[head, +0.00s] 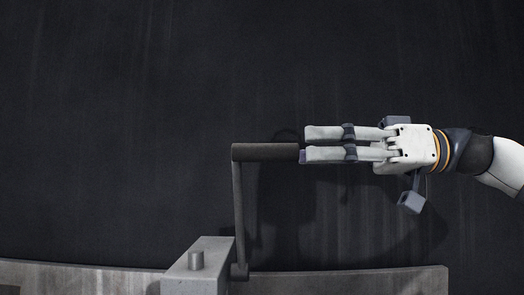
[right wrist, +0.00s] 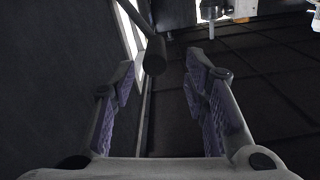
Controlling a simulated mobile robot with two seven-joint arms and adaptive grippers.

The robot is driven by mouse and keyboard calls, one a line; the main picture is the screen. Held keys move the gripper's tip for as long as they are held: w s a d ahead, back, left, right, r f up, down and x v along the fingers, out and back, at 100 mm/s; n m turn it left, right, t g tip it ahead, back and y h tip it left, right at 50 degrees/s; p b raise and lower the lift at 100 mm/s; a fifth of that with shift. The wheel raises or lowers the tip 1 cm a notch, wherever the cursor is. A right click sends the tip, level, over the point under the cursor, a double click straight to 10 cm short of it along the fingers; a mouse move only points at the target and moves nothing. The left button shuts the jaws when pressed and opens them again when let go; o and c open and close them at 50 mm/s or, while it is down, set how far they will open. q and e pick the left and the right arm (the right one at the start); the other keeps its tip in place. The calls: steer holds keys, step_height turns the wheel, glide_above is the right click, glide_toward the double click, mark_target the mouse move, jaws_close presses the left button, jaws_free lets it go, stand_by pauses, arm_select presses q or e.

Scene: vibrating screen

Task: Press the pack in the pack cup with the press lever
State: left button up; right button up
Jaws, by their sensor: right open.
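The press lever has a dark round handle (head: 265,152) lying level at the top of a thin upright arm (head: 239,205), which rises beside a grey block. My right gripper (head: 304,144) comes in from the right, with its fingertips at the handle's right end. In the right wrist view, my right gripper (right wrist: 163,72) is open, with a wide gap between its fingers. The handle's end (right wrist: 154,56) shows between and a little beyond the fingertips, nearer the left finger, and is not gripped. I cannot make out the pack or the pack cup. My left gripper is not in view.
The grey block (head: 195,280) with a short peg on top stands on a grey metal rail (head: 370,280) along the bottom. A dark, plain surface fills the background. In the right wrist view, a white part (right wrist: 243,8) shows at the top right above a dark floor.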

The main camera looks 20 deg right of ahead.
mark_target(264, 152)
steer(key=x, duration=0.8)
steer(key=shift+w+d+f, duration=0.1)
steer(key=shift+w, duration=0.05)
jaws_close()
